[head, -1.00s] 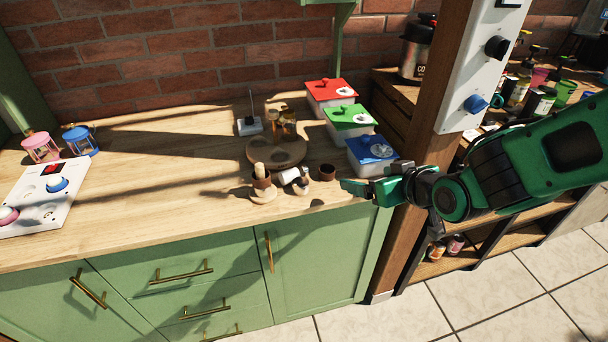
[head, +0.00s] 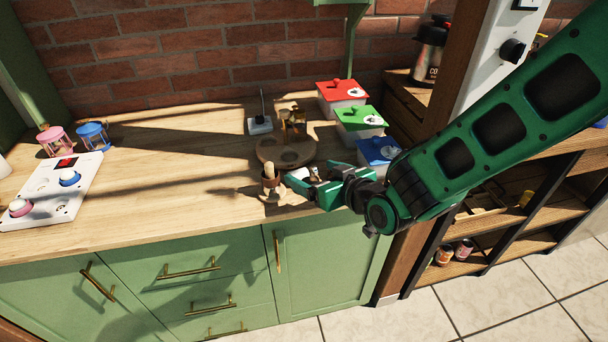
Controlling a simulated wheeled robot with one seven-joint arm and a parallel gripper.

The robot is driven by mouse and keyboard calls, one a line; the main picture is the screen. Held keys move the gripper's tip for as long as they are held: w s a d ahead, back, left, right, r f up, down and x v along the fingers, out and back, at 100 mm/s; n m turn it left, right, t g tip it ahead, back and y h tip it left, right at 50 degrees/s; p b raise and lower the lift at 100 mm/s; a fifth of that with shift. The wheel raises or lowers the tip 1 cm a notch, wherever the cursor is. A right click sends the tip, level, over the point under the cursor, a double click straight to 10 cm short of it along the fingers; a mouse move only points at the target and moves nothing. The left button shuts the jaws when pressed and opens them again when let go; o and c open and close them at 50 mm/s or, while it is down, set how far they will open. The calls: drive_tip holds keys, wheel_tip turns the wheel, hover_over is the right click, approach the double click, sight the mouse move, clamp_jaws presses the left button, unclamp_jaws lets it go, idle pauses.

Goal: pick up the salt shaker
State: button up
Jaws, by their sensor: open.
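A small white shaker, which looks like the salt shaker (head: 298,173), lies on its side near the counter's front edge. It is partly hidden by my gripper. My gripper (head: 308,176) is open, low over the counter, coming from the right, with its fingers at the shaker. I cannot tell whether they touch it or whether it is between them.
A wooden mortar with pestle (head: 269,182) stands just left of the shaker. Behind is a round wooden stand (head: 270,152) holding glass bottles. Red (head: 342,92), green (head: 360,118) and blue (head: 380,150) lidded boxes stand right.

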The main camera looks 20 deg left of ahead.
sight(304, 169)
drive_tip(key=shift+f+x, duration=0.25)
drive_tip(key=shift+x, duration=1.9)
drive_tip(key=shift+d, duration=0.15)
drive_tip(key=c, duration=1.2)
drive_tip(key=shift+o, duration=0.2)
drive_tip(key=shift+r, duration=0.1)
